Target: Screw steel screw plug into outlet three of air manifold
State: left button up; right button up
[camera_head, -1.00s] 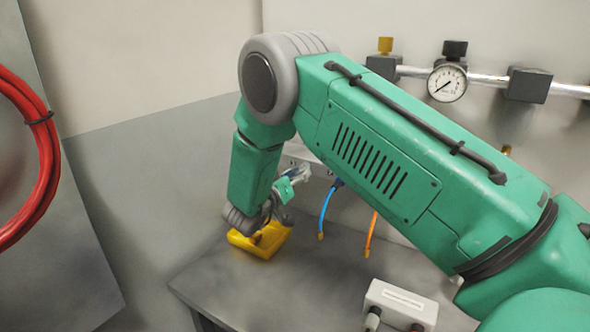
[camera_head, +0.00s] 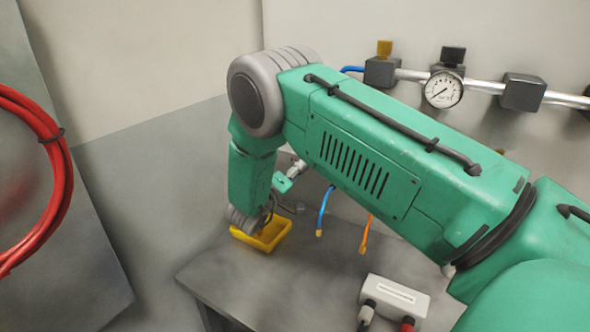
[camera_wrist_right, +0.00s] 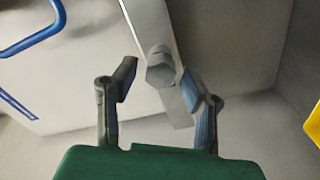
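My right arm crosses the head view from the right, and its wrist hangs over the yellow tray. The small right gripper (camera_head: 290,176) is near the wall, just above and behind the tray. In the right wrist view its two fingers (camera_wrist_right: 160,92) stand apart. A grey hexagonal metal part (camera_wrist_right: 161,70) shows between or beyond them, in front of a long pale metal bar (camera_wrist_right: 148,22). I cannot tell whether it is the steel plug or a fitting. It does not visibly touch the left finger. The manifold outlets are hidden behind my arm. My left gripper is out of view.
The yellow tray (camera_head: 279,238) sits on the grey bench (camera_head: 300,282). A white box (camera_head: 395,296) stands at the front right. A pressure gauge (camera_head: 443,90) is on the wall pipe. Red hose (camera_head: 60,190) hangs at left.

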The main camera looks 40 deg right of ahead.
jog(key=n, duration=1.2)
dwell(0.6)
grip_shut()
